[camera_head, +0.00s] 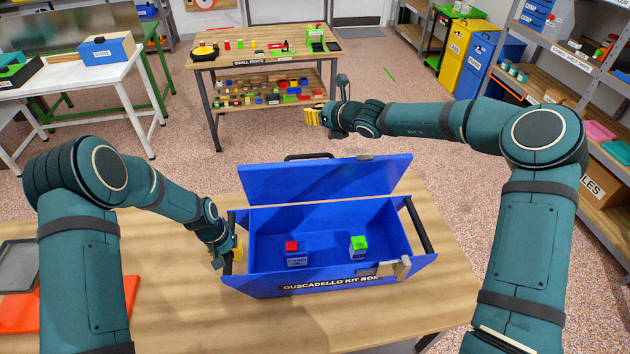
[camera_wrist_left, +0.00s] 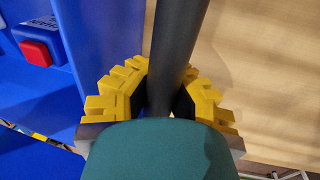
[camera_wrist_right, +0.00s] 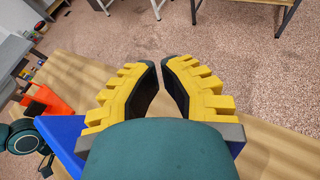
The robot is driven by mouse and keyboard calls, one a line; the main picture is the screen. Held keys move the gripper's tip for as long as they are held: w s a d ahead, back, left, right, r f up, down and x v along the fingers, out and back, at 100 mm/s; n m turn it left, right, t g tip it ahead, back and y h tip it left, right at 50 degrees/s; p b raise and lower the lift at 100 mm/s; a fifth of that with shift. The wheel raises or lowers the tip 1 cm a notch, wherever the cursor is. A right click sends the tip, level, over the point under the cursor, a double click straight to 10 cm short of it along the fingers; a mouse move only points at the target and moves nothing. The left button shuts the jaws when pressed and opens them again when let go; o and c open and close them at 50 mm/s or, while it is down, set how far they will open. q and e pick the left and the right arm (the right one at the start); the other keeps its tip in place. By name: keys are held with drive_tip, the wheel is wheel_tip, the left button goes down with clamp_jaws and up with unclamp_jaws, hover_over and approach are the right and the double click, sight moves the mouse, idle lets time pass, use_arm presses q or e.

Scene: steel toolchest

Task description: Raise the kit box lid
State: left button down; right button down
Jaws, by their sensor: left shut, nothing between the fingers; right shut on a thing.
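The blue kit box (camera_head: 280,285) stands on the wooden table. Its lid (camera_head: 325,180) is raised and leans back along the far side, with a dark handle (camera_head: 308,157) on its far edge. My left gripper (camera_head: 233,250) is at the dark bar on the box's left side; in the left wrist view this bar (camera_wrist_left: 180,40) runs between the yellow fingers. My right gripper (camera_head: 316,115) is above and beyond the lid, apart from it. In the right wrist view its fingers (camera_wrist_right: 160,68) are nearly together, with a narrow gap and nothing visible between them.
Inside the box are a red-topped block (camera_head: 293,252) and a green-topped block (camera_head: 358,245). A latch (camera_head: 395,268) sits on the front wall. A grey tray (camera_head: 18,265) and an orange piece (camera_head: 20,312) lie at the left. The table right of the box is clear.

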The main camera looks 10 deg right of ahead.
drive_tip(key=s+a+n+y, duration=0.1)
drive_tip(key=s+y, duration=0.1)
drive_tip(key=s, duration=0.2)
drive_tip(key=s+a+r+n+g+y, duration=0.1)
drive_tip(key=s+y, duration=0.1)
drive_tip(key=s, duration=0.2)
drive_tip(key=s+a+n+g+y, duration=0.1)
drive_tip(key=s+y, duration=0.1)
drive_tip(key=s, duration=0.2)
drive_tip(key=shift+s+a+r+y, duration=0.25)
drive_tip(key=shift+a+y, duration=0.05)
use_arm(q)
drive_tip(key=shift+w+d, duration=0.1)
use_arm(e)
drive_tip(key=s+d+f+m+t, duration=0.6)
drive_tip(key=s+d+f+m, duration=0.85)
drive_tip(key=s, duration=0.35)
approach(311, 158)
drive_tip(key=shift+m, duration=0.35)
drive_tip(key=a, duration=0.2)
drive_tip(key=a+r, duration=0.1)
drive_tip(key=a, duration=0.4)
drive_tip(key=shift+s+r, duration=0.3)
drive_tip(key=shift+r, duration=0.05)
